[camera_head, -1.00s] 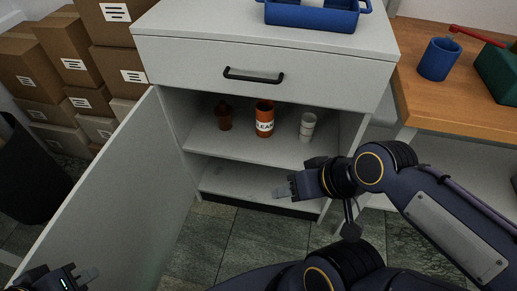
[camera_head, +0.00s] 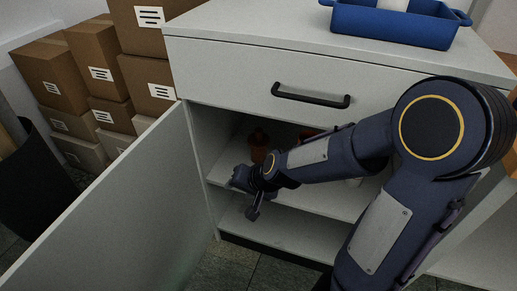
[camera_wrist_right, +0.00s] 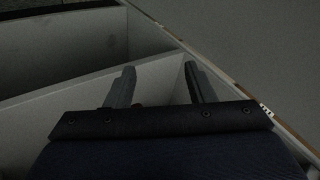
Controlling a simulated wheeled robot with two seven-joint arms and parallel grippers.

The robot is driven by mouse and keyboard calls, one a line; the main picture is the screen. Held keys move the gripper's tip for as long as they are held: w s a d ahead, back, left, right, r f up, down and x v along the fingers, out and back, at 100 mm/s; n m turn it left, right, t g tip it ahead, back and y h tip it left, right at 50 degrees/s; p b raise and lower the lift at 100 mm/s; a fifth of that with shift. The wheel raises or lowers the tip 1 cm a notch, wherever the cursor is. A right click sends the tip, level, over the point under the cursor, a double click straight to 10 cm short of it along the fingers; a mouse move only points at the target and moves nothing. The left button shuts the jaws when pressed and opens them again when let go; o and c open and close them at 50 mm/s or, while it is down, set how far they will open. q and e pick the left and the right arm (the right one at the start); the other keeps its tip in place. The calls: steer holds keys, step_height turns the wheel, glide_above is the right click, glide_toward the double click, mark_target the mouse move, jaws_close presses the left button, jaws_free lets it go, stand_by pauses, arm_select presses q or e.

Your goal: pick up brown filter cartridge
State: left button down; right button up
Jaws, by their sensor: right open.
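A reddish-brown object with a narrower top (camera_head: 259,146), which may be the brown filter cartridge, stands on the upper shelf (camera_head: 222,166) of the open cabinet. My right gripper (camera_head: 238,180) is at the shelf's front, below and left of that object in the head view. The gap in depth is hard to judge. An orange container (camera_head: 308,134) and a white item (camera_head: 354,182) are mostly hidden behind my right arm. My left gripper is out of view.
The cabinet door (camera_head: 105,215) stands open at the left. A closed drawer with a black handle (camera_head: 310,95) is above the shelf. A blue tray (camera_head: 395,25) rests on top. Cardboard boxes (camera_head: 95,70) and a dark bin (camera_head: 38,175) stand at the left.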

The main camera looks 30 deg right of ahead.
mark_target(258, 136)
steer(key=w+d+f+h, duration=0.2)
steer(key=f, duration=0.1)
steer(key=w+d+f+m+h, duration=0.1)
steer(key=w+d+f+h, duration=0.1)
steer(key=w+d+h, duration=0.1)
steer(key=w+d+f+m+t+h, duration=0.1)
steer(key=w+d+f+h, duration=0.1)
steer(key=d+f+h, duration=0.1)
steer(key=shift+w+d+f, duration=0.15)
steer(key=shift+d+f, duration=0.05)
steer(key=shift+f, duration=0.1)
steer(key=w+d+r+t+h, duration=0.1)
steer(key=h, duration=0.1)
steer(key=w+d+r+t+h, duration=0.1)
steer(key=shift+w+d+h, duration=0.4)
steer(key=w+r+t+h, duration=0.1)
steer(key=w+r+n+t, duration=0.1)
steer(key=r, duration=0.1)
steer(key=w+r+t+h, duration=0.1)
steer(key=r+t, duration=0.1)
steer(key=shift+w+a+r+n+h, duration=0.1)
steer(key=shift+w+n+h, duration=0.05)
steer(key=shift+n+h, duration=0.2)
steer(key=b+x, duration=0.2)
steer(key=x, duration=0.4)
steer(key=shift+d+r, duration=0.1)
steer(key=shift+d, duration=0.25)
steer(key=shift+w+d+r, duration=0.1)
steer(key=shift+w+d, duration=0.1)
steer(key=shift+c, duration=0.3)
